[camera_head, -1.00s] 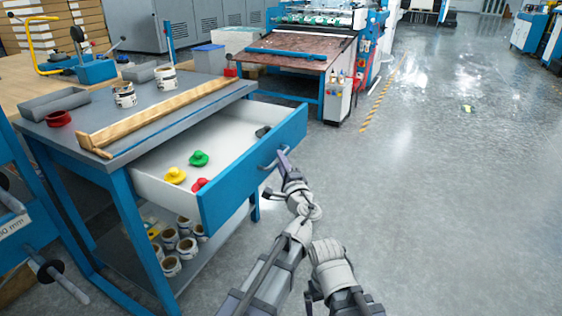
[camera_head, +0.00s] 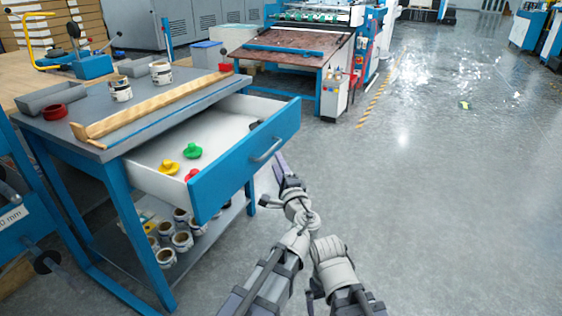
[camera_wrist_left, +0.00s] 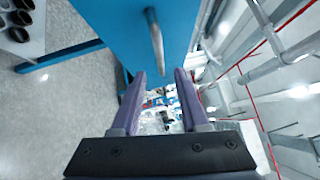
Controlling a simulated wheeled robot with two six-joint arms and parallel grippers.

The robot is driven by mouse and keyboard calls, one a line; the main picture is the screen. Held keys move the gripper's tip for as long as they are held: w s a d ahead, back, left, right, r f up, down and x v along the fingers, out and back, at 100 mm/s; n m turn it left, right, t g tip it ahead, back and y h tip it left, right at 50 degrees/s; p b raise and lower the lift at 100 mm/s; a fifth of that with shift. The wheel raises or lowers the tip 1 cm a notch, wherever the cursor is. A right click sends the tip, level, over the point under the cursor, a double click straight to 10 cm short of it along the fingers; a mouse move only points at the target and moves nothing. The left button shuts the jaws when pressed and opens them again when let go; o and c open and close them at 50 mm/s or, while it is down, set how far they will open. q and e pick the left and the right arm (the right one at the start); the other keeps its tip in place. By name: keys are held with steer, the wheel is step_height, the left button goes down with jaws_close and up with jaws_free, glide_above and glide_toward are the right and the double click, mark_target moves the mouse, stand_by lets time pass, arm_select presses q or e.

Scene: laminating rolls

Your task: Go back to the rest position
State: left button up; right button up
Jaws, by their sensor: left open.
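My left gripper (camera_head: 279,168) is in front of the open drawer (camera_head: 232,172) of the blue workbench, a little apart from its handle (camera_head: 266,150). In the left wrist view the gripper (camera_wrist_left: 158,78) has its two fingers apart with nothing between them, and the handle (camera_wrist_left: 155,40) lies beyond the fingertips. The drawer stands pulled out and holds a yellow piece (camera_head: 168,167), a green piece (camera_head: 192,151), a red piece (camera_head: 193,174) and a dark item at its far end. My right gripper cannot be made out.
The bench top (camera_head: 190,83) carries a wooden bar (camera_head: 150,105), two white rolls, a red ring (camera_head: 55,112) and a grey tray. Several rolls sit on the lower shelf. A machine (camera_head: 300,45) stands behind. The floor (camera_head: 430,200) to the right is clear.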

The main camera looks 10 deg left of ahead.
arm_select(q)
steer(key=shift+v, duration=0.85)
arm_select(e)
steer(key=shift+s+d+f, duration=0.1)
steer(key=shift+s+d, duration=0.15)
steer(key=shift+d, duration=0.15)
